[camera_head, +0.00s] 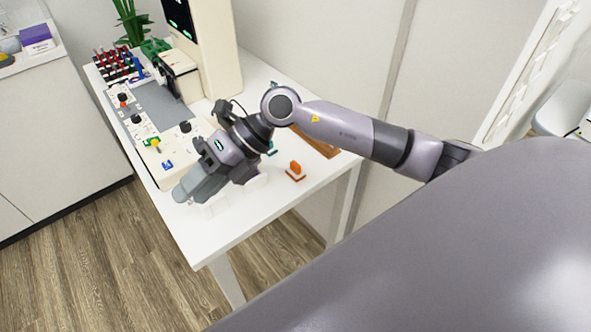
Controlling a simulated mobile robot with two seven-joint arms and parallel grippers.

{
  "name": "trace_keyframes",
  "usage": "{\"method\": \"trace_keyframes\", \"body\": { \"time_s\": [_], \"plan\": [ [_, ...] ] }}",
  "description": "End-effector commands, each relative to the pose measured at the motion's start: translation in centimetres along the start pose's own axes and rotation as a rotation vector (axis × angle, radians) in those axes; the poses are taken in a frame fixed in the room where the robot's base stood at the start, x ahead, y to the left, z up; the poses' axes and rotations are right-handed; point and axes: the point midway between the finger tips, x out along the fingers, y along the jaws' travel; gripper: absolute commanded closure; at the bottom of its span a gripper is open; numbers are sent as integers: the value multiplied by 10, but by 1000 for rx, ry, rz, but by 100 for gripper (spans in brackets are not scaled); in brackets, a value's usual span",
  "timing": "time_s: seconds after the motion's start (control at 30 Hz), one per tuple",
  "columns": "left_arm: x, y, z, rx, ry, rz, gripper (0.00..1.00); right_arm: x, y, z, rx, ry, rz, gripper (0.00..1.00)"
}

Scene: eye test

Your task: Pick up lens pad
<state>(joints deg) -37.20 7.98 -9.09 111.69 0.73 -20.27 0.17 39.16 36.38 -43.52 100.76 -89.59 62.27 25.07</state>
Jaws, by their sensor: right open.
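My right gripper (187,190) is over the near left part of the white table (235,228), pointing left and down. Its jaws are open, and I see nothing held between them. A small orange and white piece (295,171) stands on the table to the right of the gripper, apart from it. I cannot tell for sure which thing is the lens pad. Pale, see-through or white shapes by the gripper are too faint to name. The gripper and forearm hide part of the table behind them. My left gripper is not in view.
A cream control panel (147,140) with knobs and coloured pieces lies along the table's left side. A tall cream device (215,50) with a dark screen stands behind it. A brown wooden piece (322,146) lies partly behind my arm. The table's front corner is bare.

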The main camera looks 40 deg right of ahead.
Motion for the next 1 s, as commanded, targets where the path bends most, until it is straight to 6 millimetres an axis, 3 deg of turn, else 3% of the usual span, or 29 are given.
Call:
{"method": "trace_keyframes", "body": {
  "time_s": [0.1,0.2,0.33,0.5,0.63,1.0],
  "plan": [
    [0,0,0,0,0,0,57,-33,-54,5,-17,101,-299,55],
    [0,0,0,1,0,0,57,-69,-91,8,6,164,-518,55],
    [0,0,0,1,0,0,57,-115,-122,11,59,216,-742,55],
    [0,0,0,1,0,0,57,-155,-140,11,120,248,-911,55],
    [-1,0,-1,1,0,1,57,-161,-149,8,138,259,-950,55],
    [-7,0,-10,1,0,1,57,-135,-188,-7,139,260,-946,55]
  ]
}}
